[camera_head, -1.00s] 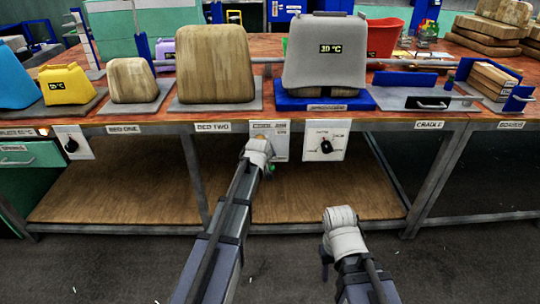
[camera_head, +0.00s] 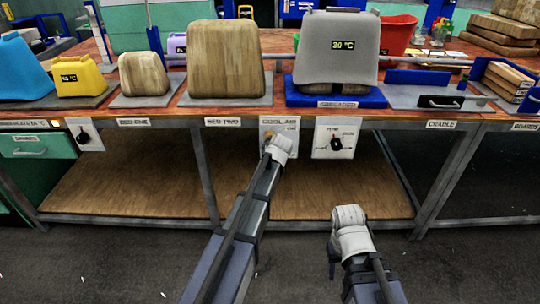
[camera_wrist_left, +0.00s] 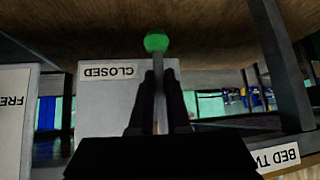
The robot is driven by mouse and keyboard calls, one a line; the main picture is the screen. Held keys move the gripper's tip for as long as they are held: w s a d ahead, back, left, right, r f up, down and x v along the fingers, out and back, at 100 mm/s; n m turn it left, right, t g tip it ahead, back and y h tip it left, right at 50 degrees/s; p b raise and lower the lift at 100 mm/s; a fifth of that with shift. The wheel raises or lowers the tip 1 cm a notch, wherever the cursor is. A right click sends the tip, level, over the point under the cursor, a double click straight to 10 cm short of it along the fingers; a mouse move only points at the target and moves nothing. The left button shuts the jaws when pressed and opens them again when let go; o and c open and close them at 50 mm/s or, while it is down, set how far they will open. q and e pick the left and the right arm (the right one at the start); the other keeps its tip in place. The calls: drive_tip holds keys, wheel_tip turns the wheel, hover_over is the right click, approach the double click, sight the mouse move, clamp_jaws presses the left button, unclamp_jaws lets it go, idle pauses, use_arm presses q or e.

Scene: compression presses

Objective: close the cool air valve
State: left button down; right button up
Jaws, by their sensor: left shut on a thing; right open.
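The cool air panel (camera_head: 292,124) is a pale plate under the front table edge. My left gripper (camera_head: 268,150) is at this panel and hides its lower part. In the left wrist view, the left fingers (camera_wrist_left: 158,85) are shut on the thin grey valve lever (camera_wrist_left: 160,104). A "CLOSED" label (camera_wrist_left: 108,72), upside down in this view, is on the panel beside the lever. My right gripper (camera_head: 332,262) hangs low in front of the table, open and empty.
A dial panel (camera_head: 336,138) is just right of the cool air panel. A table leg (camera_head: 206,180) is left of my left arm. The lower shelf (camera_head: 120,190) is bare.

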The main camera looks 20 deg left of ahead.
use_arm(q)
drive_tip(key=shift+s, duration=0.15)
drive_tip(key=c, duration=0.9)
unclamp_jaws()
drive_tip(key=p+v, duration=0.5)
drive_tip(key=v, duration=0.2)
drive_tip(key=shift+s+r+p, duration=0.2)
drive_tip(key=shift+r+p, duration=0.1)
drive_tip(key=shift+d, duration=0.1)
